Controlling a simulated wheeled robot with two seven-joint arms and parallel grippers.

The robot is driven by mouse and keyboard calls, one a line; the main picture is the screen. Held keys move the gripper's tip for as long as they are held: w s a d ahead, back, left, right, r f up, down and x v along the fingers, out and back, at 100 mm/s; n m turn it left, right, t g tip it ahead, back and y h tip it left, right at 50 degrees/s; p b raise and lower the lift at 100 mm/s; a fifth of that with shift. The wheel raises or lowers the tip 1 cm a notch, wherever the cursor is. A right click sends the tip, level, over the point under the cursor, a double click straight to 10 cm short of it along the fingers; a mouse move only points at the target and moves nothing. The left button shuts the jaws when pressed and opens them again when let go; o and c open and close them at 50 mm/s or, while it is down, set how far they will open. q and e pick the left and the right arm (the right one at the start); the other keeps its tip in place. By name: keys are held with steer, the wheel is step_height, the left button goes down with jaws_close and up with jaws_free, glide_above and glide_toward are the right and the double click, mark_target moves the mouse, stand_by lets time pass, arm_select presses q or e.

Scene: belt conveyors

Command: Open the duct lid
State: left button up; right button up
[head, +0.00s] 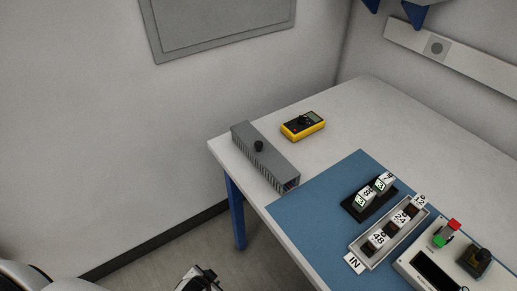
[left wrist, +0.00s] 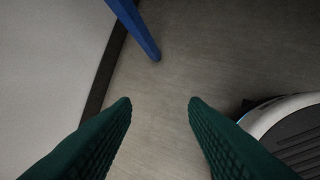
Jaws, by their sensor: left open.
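The grey slotted wiring duct (head: 278,172) lies along the left edge of the table. Its lid (head: 250,138) is on top, with a black round knob (head: 259,146) standing up from it, and the lid looks closed. My left gripper (left wrist: 158,103) shows as two green ridged fingers, open and empty above the floor. In the head view only part of my left arm shows at the bottom edge, well below and in front of the duct. My right gripper is in neither view.
A yellow multimeter (head: 303,125) lies right of the duct. A blue mat (head: 310,215) holds a black block holder (head: 369,208), a grey tray (head: 372,258) of numbered parts and a button box (head: 425,262). A blue table leg (left wrist: 136,28) stands ahead of the left gripper.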

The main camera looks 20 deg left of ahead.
arm_select(q)
steer(key=w+a+r+m+t+b, duration=0.1)
steer(key=w+a+r+m+t, duration=0.2)
steer(key=w+r, duration=0.25)
steer(key=w+a+r+m+t, duration=0.2)
steer(key=w+r+t, duration=0.1)
steer(key=w+r, duration=0.3)
steer(key=n+h+b, duration=0.3)
steer(key=n+h, duration=1.1)
steer(key=n, duration=2.1)
glide_toward(258, 143)
steer(key=shift+n, duration=0.3)
steer(key=x, duration=0.3)
steer(key=p+x, duration=0.1)
steer(key=x, duration=0.2)
steer(key=p+x, duration=0.1)
steer(key=x, duration=0.3)
steer(key=shift+f, duration=0.3)
